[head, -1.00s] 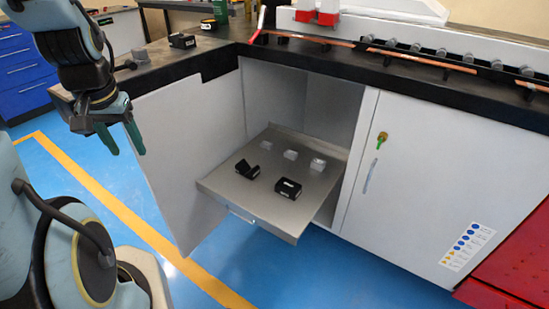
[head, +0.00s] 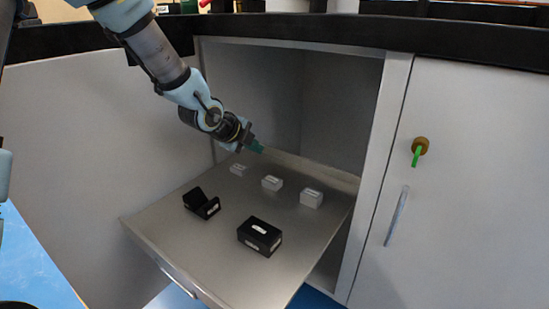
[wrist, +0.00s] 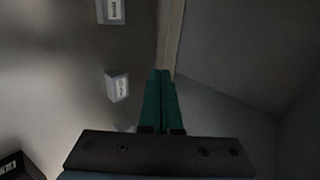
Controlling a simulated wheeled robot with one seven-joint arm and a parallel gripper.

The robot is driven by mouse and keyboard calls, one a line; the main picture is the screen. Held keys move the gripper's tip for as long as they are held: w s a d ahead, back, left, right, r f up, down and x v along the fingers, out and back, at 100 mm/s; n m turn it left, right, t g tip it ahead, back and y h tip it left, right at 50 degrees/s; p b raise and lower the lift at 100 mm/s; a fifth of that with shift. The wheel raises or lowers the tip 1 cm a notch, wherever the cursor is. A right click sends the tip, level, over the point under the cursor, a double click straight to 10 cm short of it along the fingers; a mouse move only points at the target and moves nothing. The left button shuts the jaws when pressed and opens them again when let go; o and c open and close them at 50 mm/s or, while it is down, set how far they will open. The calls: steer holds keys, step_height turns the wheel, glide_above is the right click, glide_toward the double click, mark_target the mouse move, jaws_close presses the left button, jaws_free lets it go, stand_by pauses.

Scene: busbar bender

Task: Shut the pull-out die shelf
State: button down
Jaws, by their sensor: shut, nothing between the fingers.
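The pull-out die shelf (head: 225,215) is a grey metal tray standing out from the open cabinet bay. It has a raised lip at its back edge and a handle (head: 178,281) on its front edge. My gripper (head: 257,146) is above the back part of the shelf, inside the bay opening, with its green fingers together and nothing between them. In the wrist view my gripper (wrist: 160,98) points along the shelf's back lip (wrist: 171,35); I cannot tell whether the fingers touch it.
Two black dies (head: 201,203) (head: 260,236) and several small light blocks (head: 272,183) (head: 311,198) lie on the shelf. A closed cabinet door (head: 455,190) with a key (head: 418,152) and a handle (head: 396,216) is at right. The dark worktop (head: 330,31) runs overhead.

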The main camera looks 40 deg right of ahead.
mark_target(285, 155)
steer(key=b+x, duration=0.2)
steer(key=x, duration=0.8)
steer(key=shift+d, duration=0.1)
steer(key=shift+w+d, duration=0.15)
steer(key=shift+d, duration=0.45)
steer(key=shift+w+d, duration=0.15)
steer(key=shift+d, duration=0.5)
steer(key=shift+w+d+r, duration=0.1)
steer(key=shift+w+d, duration=0.1)
steer(key=shift+d, duration=0.5)
